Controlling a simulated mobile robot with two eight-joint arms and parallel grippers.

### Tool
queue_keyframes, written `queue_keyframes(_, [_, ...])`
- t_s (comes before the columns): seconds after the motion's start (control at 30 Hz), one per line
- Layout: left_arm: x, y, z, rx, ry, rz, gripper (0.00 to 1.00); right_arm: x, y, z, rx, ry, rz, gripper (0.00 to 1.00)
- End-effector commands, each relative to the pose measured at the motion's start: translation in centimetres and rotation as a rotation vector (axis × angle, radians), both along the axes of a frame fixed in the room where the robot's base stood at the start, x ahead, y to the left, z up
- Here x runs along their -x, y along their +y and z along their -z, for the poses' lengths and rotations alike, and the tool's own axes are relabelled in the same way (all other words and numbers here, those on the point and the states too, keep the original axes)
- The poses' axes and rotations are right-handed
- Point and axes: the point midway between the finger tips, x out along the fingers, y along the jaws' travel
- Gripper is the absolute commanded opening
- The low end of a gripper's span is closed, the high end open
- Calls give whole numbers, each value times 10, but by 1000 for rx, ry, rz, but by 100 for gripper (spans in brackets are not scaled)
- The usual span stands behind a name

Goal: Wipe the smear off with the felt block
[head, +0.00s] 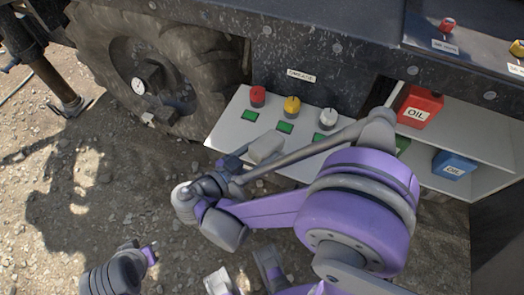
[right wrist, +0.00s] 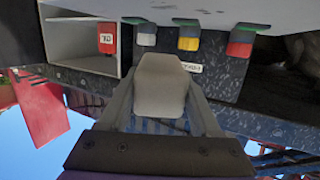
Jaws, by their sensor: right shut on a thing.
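The felt block (head: 265,147) is a pale grey block, held just above the front part of the white panel, below the yellow knob. My right gripper (head: 238,163) is shut on it; in the right wrist view the block (right wrist: 160,85) sits between the two fingers. I cannot tell whether the block touches the panel. I make out no smear; the block and my right arm hide part of the white panel (head: 222,133). My left arm shows only in parts at the bottom edge, and its gripper's state is unclear.
Red (head: 257,96), yellow (head: 292,105) and white (head: 328,118) knobs stand on the panel with green patches before them. A red OIL can (head: 418,106) and a blue OIL can (head: 453,165) sit in a compartment at right. A big wheel (head: 150,70) stands left; gravel lies in front.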

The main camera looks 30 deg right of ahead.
Motion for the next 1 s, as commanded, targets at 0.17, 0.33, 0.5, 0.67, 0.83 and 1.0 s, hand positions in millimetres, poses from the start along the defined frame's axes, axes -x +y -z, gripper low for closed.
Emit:
queue_keyframes(0.17, [0, 0, 1, 0, 0, 0, 27, 0, 0, 1, 0, 0, 0, 0])
queue_keyframes(0.33, [0, 0, -7, 0, -2, 0, 27, 0, 0, -8, 0, 0, 0, 0])
queue_keyframes(0.5, [-1, 0, -22, 0, -7, 0, 27, 0, 0, -25, 1, -1, 0, 0])
queue_keyframes(0.67, [-2, 0, -26, 0, -8, 0, 27, 0, 0, -30, 0, 0, 0, 0])
queue_keyframes(0.83, [-2, 0, -25, 0, -8, 0, 27, 0, 0, -29, 0, 0, 0, 0])
queue_keyframes(1.0, [-2, 0, -25, 0, -8, 0, 27, 0, 0, -29, 0, 0, 0, 0])
